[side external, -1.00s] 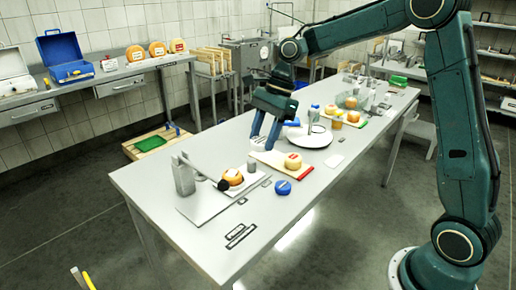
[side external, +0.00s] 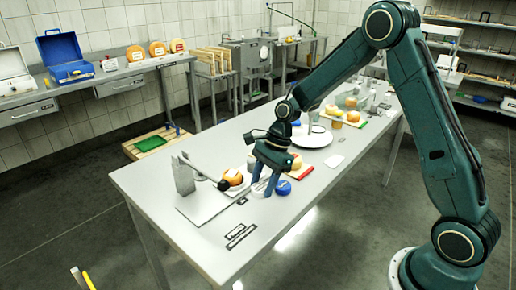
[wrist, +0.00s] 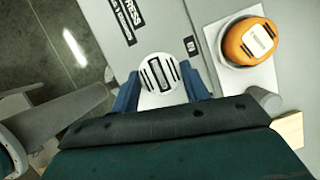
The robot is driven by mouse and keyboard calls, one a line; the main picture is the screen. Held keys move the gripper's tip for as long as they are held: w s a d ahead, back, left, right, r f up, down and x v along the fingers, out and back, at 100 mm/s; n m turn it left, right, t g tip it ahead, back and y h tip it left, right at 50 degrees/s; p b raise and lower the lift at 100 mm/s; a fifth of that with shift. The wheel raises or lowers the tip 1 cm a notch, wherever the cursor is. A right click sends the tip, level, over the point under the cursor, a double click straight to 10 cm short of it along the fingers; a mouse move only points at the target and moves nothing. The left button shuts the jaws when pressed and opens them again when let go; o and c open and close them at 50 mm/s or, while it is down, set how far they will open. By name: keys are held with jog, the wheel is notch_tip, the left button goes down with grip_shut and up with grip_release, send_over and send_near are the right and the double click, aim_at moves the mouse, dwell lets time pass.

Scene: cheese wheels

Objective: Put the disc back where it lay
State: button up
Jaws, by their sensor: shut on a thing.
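A white round disc (wrist: 158,72) with dark slot-like marks shows in the wrist view between the two blue fingers of my gripper (wrist: 160,92). My gripper is shut on it.
An orange cheese (side external: 232,177) lies on a board at left, also in the wrist view (wrist: 250,40). A metal post (side external: 183,175) stands farther left. Dark label plates (side external: 241,235) lie on the clear front part.

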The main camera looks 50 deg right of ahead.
aim_at(262, 207)
jog(key=shift+f, duration=2.7)
jog(key=shift+f, duration=0.15)
jog(key=o, duration=1)
jog(key=shift+o, duration=0.2)
jog(key=v, duration=1.2)
jog(key=shift+r, duration=0.2)
